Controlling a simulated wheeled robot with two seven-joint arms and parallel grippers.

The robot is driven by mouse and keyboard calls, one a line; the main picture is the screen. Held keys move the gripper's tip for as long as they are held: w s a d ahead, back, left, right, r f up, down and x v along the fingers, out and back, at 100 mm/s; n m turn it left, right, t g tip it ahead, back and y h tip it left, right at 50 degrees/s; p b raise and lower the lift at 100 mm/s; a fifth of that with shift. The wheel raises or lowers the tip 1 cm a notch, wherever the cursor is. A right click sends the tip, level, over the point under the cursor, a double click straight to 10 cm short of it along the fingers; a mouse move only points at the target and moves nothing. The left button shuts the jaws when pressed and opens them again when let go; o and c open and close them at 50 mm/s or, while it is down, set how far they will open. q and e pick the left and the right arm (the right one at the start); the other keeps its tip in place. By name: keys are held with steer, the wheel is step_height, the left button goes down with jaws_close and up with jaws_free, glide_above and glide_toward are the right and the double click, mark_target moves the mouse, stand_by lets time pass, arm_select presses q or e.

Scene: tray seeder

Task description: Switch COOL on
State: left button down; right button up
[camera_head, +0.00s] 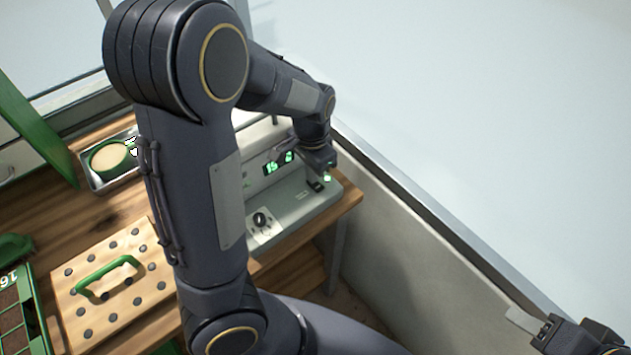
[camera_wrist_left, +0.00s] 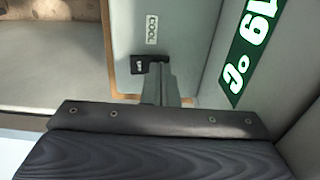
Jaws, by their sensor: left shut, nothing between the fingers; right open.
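The COOL label (camera_wrist_left: 152,29) is on the pale grey control box (camera_head: 290,208), which stands at the right end of the wooden bench. A small black switch (camera_wrist_left: 139,66) with white marking sits beside that label. My left gripper (camera_wrist_left: 161,88) is shut and empty, with its fingertips at the edge of the switch, partly covering it. I cannot tell whether they touch. In the head view the left gripper (camera_head: 318,178) is over the right end of the box. My right gripper (camera_head: 530,325) is open at the lower right, away from the bench.
The box has a green-digit display (camera_head: 271,167) and a black knob (camera_head: 261,219).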

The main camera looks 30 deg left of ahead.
step_height(320, 180, up, 6)
steer(key=p, duration=0.5)
steer(key=shift+p, duration=0.3)
